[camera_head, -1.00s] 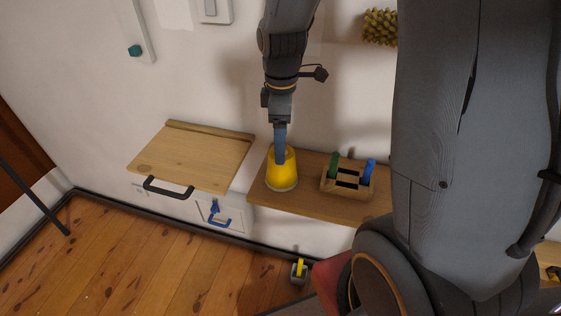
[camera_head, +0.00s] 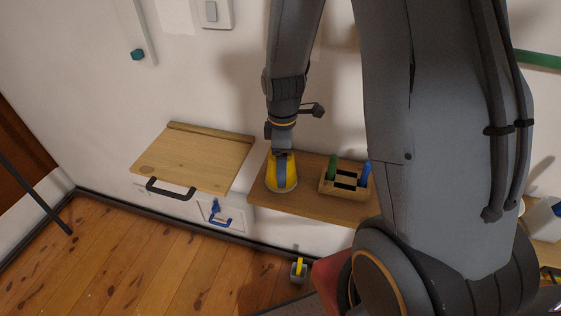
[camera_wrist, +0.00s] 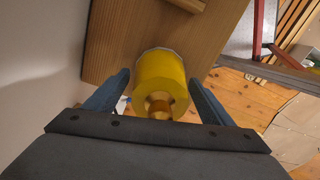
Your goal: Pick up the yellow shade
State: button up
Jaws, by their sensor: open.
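The yellow shade (camera_head: 272,176) stands upright on the brown wooden shelf (camera_head: 310,203), near its left end. It also shows in the wrist view (camera_wrist: 160,78), with a brass-coloured neck at its top and a pale rim at its base. My gripper (camera_head: 281,182) comes down on it from above. In the wrist view my gripper (camera_wrist: 160,82) is open, with one blue finger on each side of the shade. There seems to be a gap on both sides. In the head view the near finger hides part of the shade.
A wooden holder (camera_head: 343,185) with a green and a blue item stands right of the shade on the shelf. A light wooden board (camera_head: 195,158) with a black handle (camera_head: 170,189) lies left of the shelf. The wall is close behind.

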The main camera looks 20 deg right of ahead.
jog(key=c, duration=1.1)
jog(key=shift+r, duration=0.15)
